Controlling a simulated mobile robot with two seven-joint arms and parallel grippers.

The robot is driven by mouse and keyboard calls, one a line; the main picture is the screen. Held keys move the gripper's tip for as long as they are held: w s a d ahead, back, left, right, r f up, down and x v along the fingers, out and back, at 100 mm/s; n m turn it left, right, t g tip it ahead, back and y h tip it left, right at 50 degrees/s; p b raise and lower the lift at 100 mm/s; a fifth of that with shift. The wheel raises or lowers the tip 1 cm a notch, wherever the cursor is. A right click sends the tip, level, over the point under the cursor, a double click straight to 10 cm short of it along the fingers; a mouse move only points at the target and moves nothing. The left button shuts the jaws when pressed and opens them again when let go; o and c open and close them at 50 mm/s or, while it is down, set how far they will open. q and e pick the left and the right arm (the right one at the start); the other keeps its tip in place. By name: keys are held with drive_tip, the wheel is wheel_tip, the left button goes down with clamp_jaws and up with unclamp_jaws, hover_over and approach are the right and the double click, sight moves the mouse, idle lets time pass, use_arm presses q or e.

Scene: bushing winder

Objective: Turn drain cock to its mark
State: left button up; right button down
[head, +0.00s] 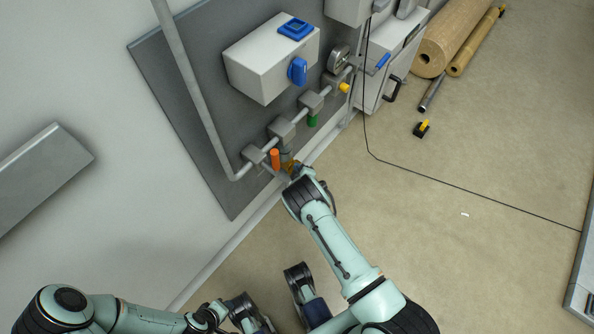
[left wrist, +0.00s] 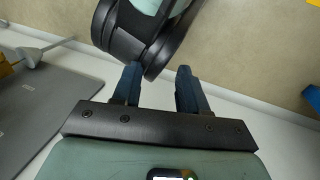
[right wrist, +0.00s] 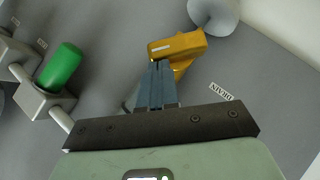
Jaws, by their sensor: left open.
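The drain cock has an amber handle (right wrist: 180,46) with a small pale mark on one end; it sits by a "DRAIN" label (right wrist: 221,91) in the right wrist view. In the head view the handle (head: 289,164) shows low on the grey panel, partly hidden by my right gripper. My right gripper (right wrist: 159,66) has its fingers close together at the handle's near edge and looks shut on it. My left gripper (left wrist: 158,74) is open and empty, apart from the panel, with a black and teal arm part of mine just beyond its fingertips.
Orange (head: 275,158), green (head: 312,121) and yellow (head: 344,87) handles line the pipe beside the cock. A grey box (head: 262,62) with a blue knob (head: 298,71) is above. A cabinet (head: 389,69) and brown rolls (head: 452,40) stand farther right. Open floor lies to the right.

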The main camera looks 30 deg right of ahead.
use_arm(q)
drive_tip(key=w+a+f+t+y+b, duration=0.1)
drive_tip(key=w+a+f+b, duration=0.1)
drive_tip(key=w+f+b, duration=0.1)
drive_tip(key=shift+w+f+b, duration=0.35)
drive_tip(key=shift+w+f, duration=0.2)
drive_tip(key=shift+w, duration=0.5)
use_arm(e)
drive_tip(key=d+m+g+y, duration=0.1)
drive_tip(key=w+d+m+y, duration=0.1)
drive_tip(key=d+y, duration=0.1)
drive_tip(key=shift+w+d+f+g, duration=0.2)
drive_tip(key=shift+d+g, duration=0.05)
drive_tip(key=shift+g, duration=0.15)
